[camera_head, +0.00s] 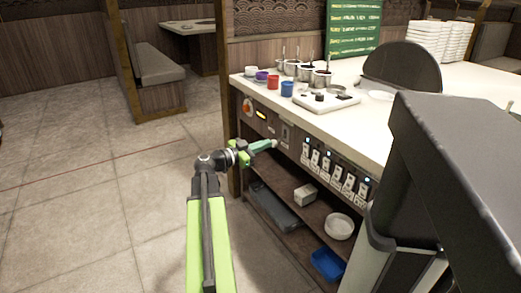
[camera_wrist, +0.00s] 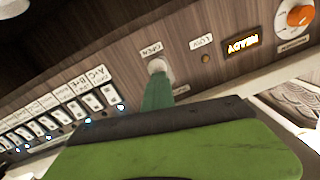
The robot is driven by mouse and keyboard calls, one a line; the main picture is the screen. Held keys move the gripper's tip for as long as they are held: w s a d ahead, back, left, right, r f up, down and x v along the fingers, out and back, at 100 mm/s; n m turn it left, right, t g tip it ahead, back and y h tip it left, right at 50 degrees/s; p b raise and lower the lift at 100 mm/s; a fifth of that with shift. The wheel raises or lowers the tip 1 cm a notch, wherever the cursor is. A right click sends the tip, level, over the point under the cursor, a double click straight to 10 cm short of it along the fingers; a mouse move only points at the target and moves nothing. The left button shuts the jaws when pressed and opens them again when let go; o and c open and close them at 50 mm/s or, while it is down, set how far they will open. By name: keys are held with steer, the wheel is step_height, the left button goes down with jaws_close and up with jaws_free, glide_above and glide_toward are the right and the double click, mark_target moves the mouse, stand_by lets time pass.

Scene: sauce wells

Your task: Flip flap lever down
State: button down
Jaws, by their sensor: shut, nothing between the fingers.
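My gripper (camera_head: 272,144) is shut and empty, its green fingers pointing at the wooden control panel on the counter's front. In the wrist view the green fingers (camera_wrist: 157,92) reach up to the panel beside a label reading OPEN. A pale rounded piece (camera_wrist: 157,66) shows right at the fingertips; I cannot tell whether it is the lever's knob or the fingertip. A small grey plate (camera_head: 286,135) sits on the panel just right of my gripper in the head view. The flap lever itself is not clearly made out, and contact is unclear.
A row of several white switches (camera_head: 331,168) with blue lights runs right along the panel. An orange knob (camera_head: 247,105) and lit READY display (camera_wrist: 242,45) are left of my gripper in the head view. Cups (camera_head: 287,88) stand on the counter; shelves (camera_head: 290,214) lie below. Floor at left is clear.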

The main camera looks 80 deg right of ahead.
steer(key=shift+s, duration=0.5)
steer(key=shift+a+r, duration=0.1)
steer(key=shift+r, duration=0.05)
step_height(320, 180, up, 4)
steer(key=w+a+p, duration=0.2)
steer(key=p, duration=0.2)
steer(key=w+a+f+b, duration=0.4)
steer(key=w+a, duration=0.2)
steer(key=shift+w+a+f, duration=0.25)
steer(key=shift+a, duration=0.05)
